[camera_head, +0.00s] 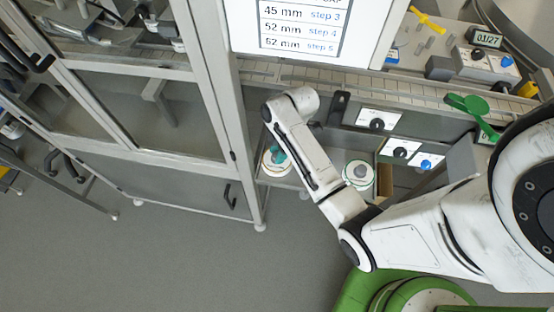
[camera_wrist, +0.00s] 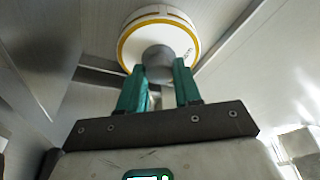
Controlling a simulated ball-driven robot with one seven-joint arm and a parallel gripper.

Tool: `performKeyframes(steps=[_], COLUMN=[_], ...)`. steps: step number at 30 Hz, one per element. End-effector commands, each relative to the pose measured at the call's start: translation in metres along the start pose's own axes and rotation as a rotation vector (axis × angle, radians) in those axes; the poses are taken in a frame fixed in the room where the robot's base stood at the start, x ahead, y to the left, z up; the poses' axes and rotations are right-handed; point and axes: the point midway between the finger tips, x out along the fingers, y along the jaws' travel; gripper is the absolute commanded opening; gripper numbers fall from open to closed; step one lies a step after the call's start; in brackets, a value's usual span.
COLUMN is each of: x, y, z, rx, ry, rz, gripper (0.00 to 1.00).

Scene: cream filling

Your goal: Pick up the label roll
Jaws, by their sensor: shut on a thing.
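The label roll (camera_wrist: 180,42) is a white disc with a yellow ring and a grey round core or knob (camera_wrist: 157,62), at the top of the wrist view. The two teal fingers of my gripper (camera_wrist: 159,75) stand on either side of the grey core and are shut on it. In the head view this roll (camera_head: 268,170) is on the low shelf at the left, partly hidden by my arm. A teal finger of my gripper (camera_head: 278,155) shows against it. I cannot tell whether the roll is lifted off the shelf.
A second similar white roll (camera_head: 357,175) sits on the shelf to the right, beside a cardboard box (camera_head: 384,182). A machine front with knobs (camera_head: 400,150) lies above. A glass-doored frame (camera_head: 150,110) stands at left. The grey floor (camera_head: 180,260) in front is clear.

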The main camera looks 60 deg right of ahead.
Motion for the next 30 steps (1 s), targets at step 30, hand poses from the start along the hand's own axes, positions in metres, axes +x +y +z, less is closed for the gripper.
performKeyframes(steps=[30], x=[-0.029], y=[0.002], z=[-0.009], rx=[-0.002], ry=[0.001], rz=[0.005], gripper=[0.00])
